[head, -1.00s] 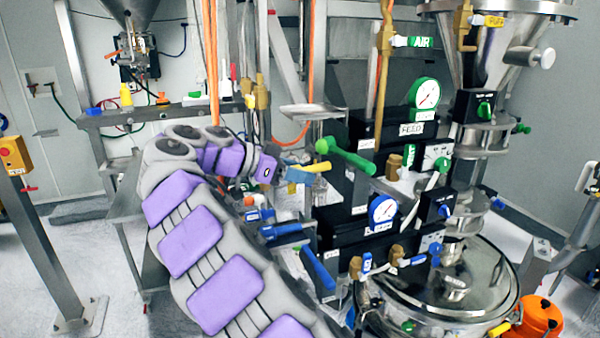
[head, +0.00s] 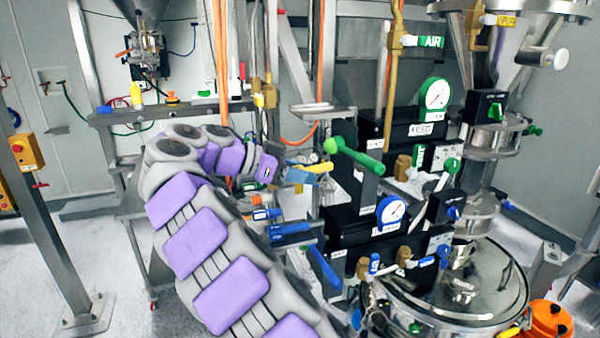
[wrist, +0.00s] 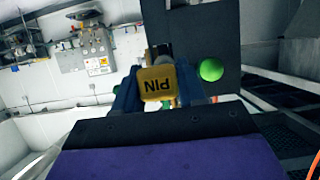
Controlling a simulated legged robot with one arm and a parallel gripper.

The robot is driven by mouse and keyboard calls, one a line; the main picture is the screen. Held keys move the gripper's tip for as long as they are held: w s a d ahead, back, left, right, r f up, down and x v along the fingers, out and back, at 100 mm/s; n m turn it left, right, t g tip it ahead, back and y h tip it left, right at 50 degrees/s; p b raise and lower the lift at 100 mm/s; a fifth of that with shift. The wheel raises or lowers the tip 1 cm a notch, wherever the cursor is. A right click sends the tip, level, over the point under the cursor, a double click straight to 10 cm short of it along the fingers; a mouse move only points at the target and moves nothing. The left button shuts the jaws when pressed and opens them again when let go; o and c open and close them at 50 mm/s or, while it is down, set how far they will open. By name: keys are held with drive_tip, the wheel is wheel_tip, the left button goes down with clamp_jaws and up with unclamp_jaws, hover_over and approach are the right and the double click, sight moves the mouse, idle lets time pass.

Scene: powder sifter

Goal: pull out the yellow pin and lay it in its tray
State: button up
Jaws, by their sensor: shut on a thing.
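My gripper (head: 312,176) is shut on the yellow pin (head: 322,168), just left of the dark equipment boxes. A grey metal part shows right behind the block, in front of a dark panel (wrist: 195,40). Whether the pin's shaft is still in its hole is hidden. A small metal tray or shelf (head: 322,109) is above and behind the gripper; I cannot tell whether it is the pin's tray.
A green-handled lever (head: 355,157) is close above and right of my gripper. Blue handles (head: 322,266) stick out below it. A gauge (head: 391,211) and a shiny round vessel (head: 460,290) are to the right. A metal bench (head: 170,112) stands behind on the left.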

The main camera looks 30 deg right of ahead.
drive_tip(key=shift+w+a, duration=0.25)
drive_tip(key=shift+a, duration=0.65)
drive_tip(key=shift+w+a+p, duration=0.25)
drive_tip(key=shift+a+p, duration=0.75)
drive_tip(key=shift+w+a+p, duration=0.2)
drive_tip(key=shift+a+p, duration=0.75)
drive_tip(key=shift+p, duration=0.05)
